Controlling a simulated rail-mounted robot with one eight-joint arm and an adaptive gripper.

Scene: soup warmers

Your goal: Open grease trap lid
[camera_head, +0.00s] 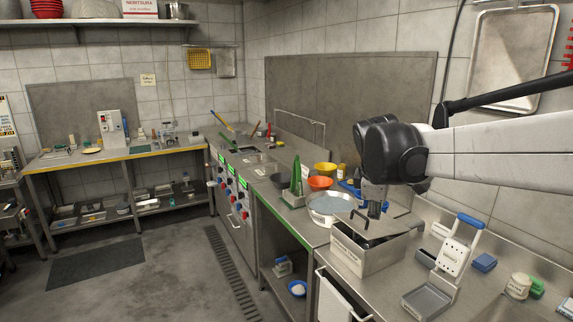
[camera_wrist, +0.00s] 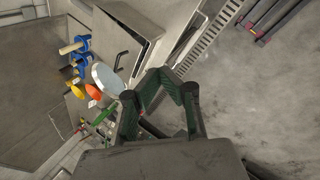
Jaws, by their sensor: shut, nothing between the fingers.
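The grease trap is a square metal box (camera_head: 365,262) on the right counter. Its flat metal lid (camera_head: 345,222) has a dark bar handle. The lid looks tilted, with a dark gap along its edge, but how far it is raised is hard to tell. In the wrist view the lid (camera_wrist: 112,42) and its handle show at upper left. My gripper (camera_head: 375,209) points down above the box, close to the lid; contact cannot be told. In the wrist view my gripper (camera_wrist: 168,80) is shut and empty, apart from the handle.
The backsplash wall closes off the far side. The floor to the left is clear.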

